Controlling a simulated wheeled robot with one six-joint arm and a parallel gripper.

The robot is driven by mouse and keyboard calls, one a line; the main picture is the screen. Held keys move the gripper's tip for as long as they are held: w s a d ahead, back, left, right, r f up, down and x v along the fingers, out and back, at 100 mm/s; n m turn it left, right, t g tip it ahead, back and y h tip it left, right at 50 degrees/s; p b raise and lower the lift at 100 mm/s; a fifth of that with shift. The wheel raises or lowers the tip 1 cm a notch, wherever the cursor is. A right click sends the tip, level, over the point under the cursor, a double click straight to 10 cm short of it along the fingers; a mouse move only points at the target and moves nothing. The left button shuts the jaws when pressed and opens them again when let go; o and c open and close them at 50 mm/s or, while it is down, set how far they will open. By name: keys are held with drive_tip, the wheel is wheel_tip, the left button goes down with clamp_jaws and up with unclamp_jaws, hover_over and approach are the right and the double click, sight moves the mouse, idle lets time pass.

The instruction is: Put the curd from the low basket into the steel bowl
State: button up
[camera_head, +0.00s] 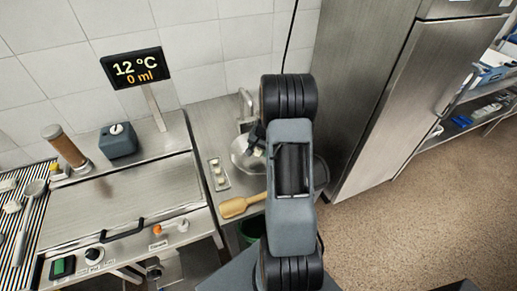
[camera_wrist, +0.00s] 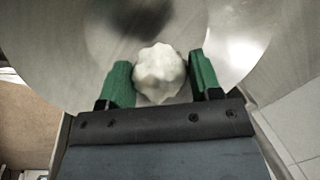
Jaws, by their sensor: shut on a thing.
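My gripper (camera_wrist: 159,76) is shut on a lumpy white curd (camera_wrist: 160,70), which sits between its two green fingers in the wrist view. The shiny inside of the steel bowl (camera_wrist: 228,35) fills the picture behind the curd, so the curd is over or in the bowl; I cannot tell whether it touches the metal. In the head view the steel bowl (camera_head: 240,158) stands on the counter, partly hidden by my arm. My gripper (camera_head: 256,143) is small and dark there, at the bowl. I cannot make out the low basket for certain.
A small tray with white pieces (camera_head: 218,174) and a yellow wooden paddle (camera_head: 241,205) lie left of my arm. A steel vat (camera_head: 125,205) with a display (camera_head: 136,68) stands further left. A tall steel fridge (camera_head: 375,90) stands close on the right.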

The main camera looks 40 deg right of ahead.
drive_tip(key=o, duration=1)
drive_tip(key=shift+r, duration=0.1)
drive_tip(key=p+v, duration=0.1)
drive_tip(key=v, duration=0.1)
drive_tip(key=p+v, duration=0.2)
drive_tip(key=w+p+v, duration=0.1)
drive_tip(key=v, duration=0.1)
drive_tip(key=shift+a+r, duration=0.35)
drive_tip(key=shift+r, duration=0.15)
